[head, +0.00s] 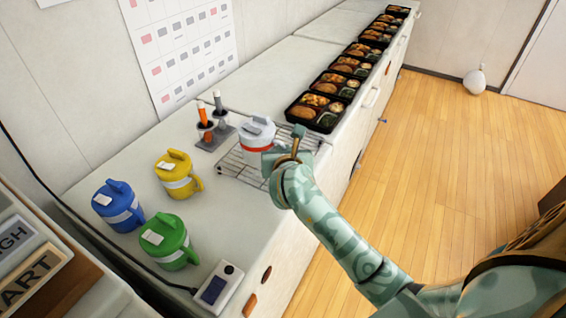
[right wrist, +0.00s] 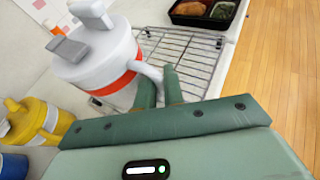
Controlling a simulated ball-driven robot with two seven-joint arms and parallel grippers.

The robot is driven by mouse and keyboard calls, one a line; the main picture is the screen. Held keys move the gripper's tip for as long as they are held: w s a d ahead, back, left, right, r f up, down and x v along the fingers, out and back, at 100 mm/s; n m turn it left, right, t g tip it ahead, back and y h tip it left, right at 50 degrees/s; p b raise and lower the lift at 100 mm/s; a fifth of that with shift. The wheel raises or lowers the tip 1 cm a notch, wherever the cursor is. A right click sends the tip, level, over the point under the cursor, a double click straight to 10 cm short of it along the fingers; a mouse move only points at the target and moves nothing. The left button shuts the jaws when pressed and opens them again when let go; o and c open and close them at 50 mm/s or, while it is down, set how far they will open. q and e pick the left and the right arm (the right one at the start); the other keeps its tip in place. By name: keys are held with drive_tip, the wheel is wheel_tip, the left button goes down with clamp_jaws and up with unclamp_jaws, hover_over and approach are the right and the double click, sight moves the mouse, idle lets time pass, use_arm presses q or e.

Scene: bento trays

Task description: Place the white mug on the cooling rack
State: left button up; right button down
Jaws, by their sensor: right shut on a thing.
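The white mug (head: 257,140) has an orange-red band and a grey-white lid. It is upright at the cooling rack, and I cannot tell whether its base touches the wires. The wire cooling rack (head: 236,170) lies on the counter and is partly hidden by the mug and my right arm. My right gripper (head: 284,157) is on the mug's right side. In the right wrist view, the fingers (right wrist: 160,92) are shut on the handle of the white mug (right wrist: 100,55), with the rack (right wrist: 195,50) behind them. My left gripper is not in view.
Yellow (head: 178,176), blue (head: 118,206) and green (head: 168,242) mugs stand left of the rack. A holder with two upright tools (head: 212,136) is behind it. Several bento trays (head: 315,112) line the counter beyond. A small display device (head: 216,288) is at the front.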

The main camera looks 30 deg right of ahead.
drive_tip(key=f, duration=0.1)
drive_tip(key=f+b, duration=0.1)
drive_tip(key=f, duration=0.2)
drive_tip(key=shift+w+d, duration=0.25)
drive_tip(key=shift+w, duration=0.1)
drive_tip(key=shift+r, duration=0.15)
drive_tip(key=c, duration=1.9)
unclamp_jaws()
drive_tip(key=shift+s+f, duration=0.1)
drive_tip(key=shift+f, duration=0.15)
drive_tip(key=shift+c, duration=0.2)
drive_tip(key=o, duration=0.4)
drive_tip(key=shift+r, duration=0.1)
